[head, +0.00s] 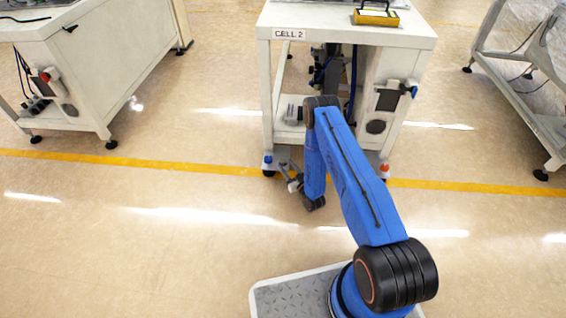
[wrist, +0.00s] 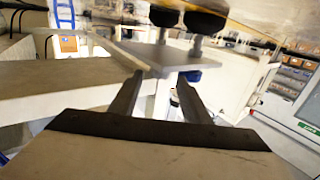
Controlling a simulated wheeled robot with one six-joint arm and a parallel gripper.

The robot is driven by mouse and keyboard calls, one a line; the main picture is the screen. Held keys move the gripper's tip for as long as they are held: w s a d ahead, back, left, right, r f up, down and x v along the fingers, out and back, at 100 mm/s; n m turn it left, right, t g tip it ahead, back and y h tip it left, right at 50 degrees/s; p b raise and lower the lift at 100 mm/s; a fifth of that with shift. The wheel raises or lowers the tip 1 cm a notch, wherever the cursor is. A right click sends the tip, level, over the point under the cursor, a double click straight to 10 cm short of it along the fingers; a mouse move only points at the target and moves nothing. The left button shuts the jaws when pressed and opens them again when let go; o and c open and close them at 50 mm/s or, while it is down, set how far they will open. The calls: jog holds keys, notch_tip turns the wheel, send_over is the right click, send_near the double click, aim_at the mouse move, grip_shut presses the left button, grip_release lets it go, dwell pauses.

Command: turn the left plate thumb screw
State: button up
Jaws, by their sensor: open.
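A small blue knob (head: 268,159) shows low on the left front leg of the CELL 2 bench in the head view, and an orange-red one (head: 384,167) shows on the right leg. I cannot tell whether the blue knob is the left plate thumb screw. My gripper (head: 293,185) is low, close to the right of that left leg. In the wrist view my gripper (wrist: 157,92) is open, with nothing between its fingers. A grey plate (wrist: 150,55) and two black round feet (wrist: 185,17) lie beyond the fingertips. No thumb screw is clear there.
The white CELL 2 bench (head: 345,25) stands before me, with a yellow-framed tray (head: 376,17) on top. Another white bench (head: 95,60) stands left and a frame (head: 520,95) right.

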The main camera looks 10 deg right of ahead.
aim_at(284, 163)
jog(key=shift+x, duration=2.2)
jog(key=c, duration=1)
